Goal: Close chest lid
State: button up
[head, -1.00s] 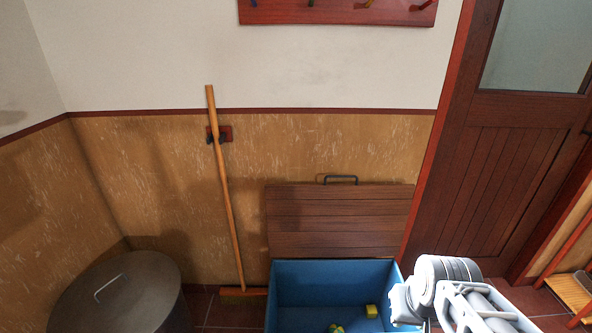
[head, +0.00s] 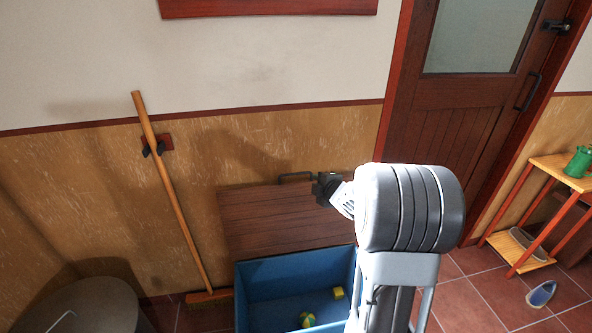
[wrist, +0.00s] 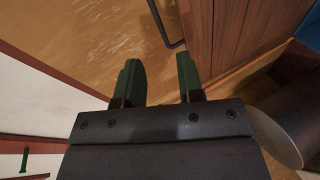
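The chest's brown plank lid (head: 280,220) stands open, tilted up at the wall behind the blue chest (head: 262,292). Its dark bar handle (head: 297,177) is on the lid's top edge. My gripper (head: 322,186) is at the lid's top edge, just right of the handle; my arm hides the lid's right side. In the wrist view my gripper (wrist: 159,78) is open, with two green fingers apart and nothing between them. The handle (wrist: 164,25) lies ahead of the fingertips there, beside the lid (wrist: 222,35).
Toys, including a yellow block (head: 338,292) and a ball (head: 307,319), lie inside the chest. A broom (head: 175,200) leans left of the chest; a grey bin (head: 95,308) stands further left. A shelf (head: 560,172) and a slipper (head: 541,293) are at right.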

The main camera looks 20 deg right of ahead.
aim_at(297, 174)
jog(key=w+f+n+y, duration=0.1)
jog(key=w, duration=0.3)
jog(key=w+a+f+n+y, duration=0.1)
jog(key=w+f, duration=0.1)
jog(key=w, duration=0.3)
jog(key=w+a+f+n, duration=0.1)
jog(key=w, duration=0.3)
jog(key=shift+w+a+f+t+y, duration=0.2)
jog(key=shift+f+t+y, duration=0.1)
jog(key=shift+t+y, duration=0.1)
jog(key=shift+c, duration=0.2)
grip_shut()
